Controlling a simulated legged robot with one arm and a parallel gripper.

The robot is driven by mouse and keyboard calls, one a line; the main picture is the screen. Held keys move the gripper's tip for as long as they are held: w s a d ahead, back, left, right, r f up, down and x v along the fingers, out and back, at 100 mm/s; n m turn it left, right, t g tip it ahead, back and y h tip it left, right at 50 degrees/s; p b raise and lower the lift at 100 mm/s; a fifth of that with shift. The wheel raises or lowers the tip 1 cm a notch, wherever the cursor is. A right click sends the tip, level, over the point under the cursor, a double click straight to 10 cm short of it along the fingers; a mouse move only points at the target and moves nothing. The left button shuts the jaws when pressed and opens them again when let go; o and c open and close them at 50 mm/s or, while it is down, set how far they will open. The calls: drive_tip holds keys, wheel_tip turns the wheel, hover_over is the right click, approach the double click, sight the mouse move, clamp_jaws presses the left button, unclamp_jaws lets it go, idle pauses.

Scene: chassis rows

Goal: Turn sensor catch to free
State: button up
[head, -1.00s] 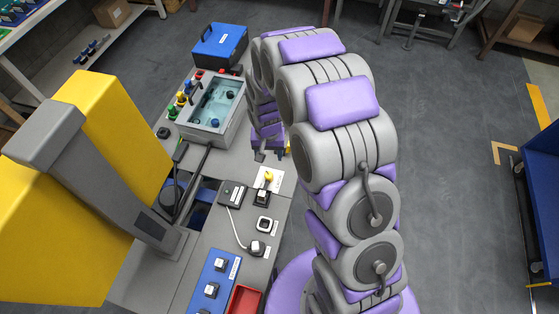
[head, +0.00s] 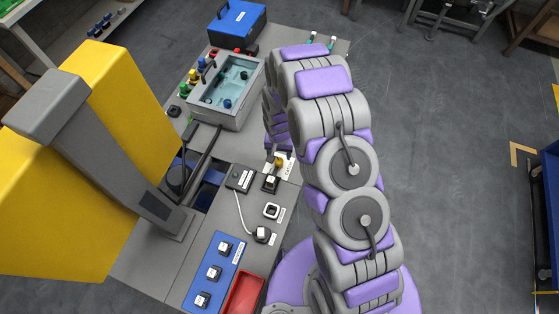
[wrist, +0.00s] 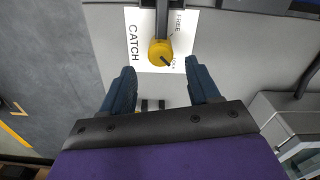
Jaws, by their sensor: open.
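The sensor catch is a yellow knob (wrist: 160,53) with a dark pointer, on a white label (wrist: 139,50) that reads CATCH and FREE. In the head view the yellow catch (head: 279,161) sits beside a black block on the grey bench. My gripper (wrist: 160,66) is open, with one dark blue finger to each side below the knob. No contact with the knob is visible. In the head view my arm largely hides the gripper.
A water-filled grey basin (head: 227,92) and a blue box (head: 237,25) stand farther back. Near the catch are a black box (head: 240,178) and a cabled white plug (head: 262,235). A blue switch panel (head: 214,272) and red tray (head: 243,292) lie in front. A yellow panel stands left.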

sight(279, 159)
drive_tip(key=f, duration=0.4)
drive_tip(key=shift+a+f+b, duration=0.25)
drive_tip(key=shift+b, duration=0.1)
drive_tip(key=shift+d+f, duration=0.25)
drive_tip(key=shift+f, duration=0.4)
drive_tip(key=shift+a, duration=0.15)
drive_tip(key=c, duration=1)
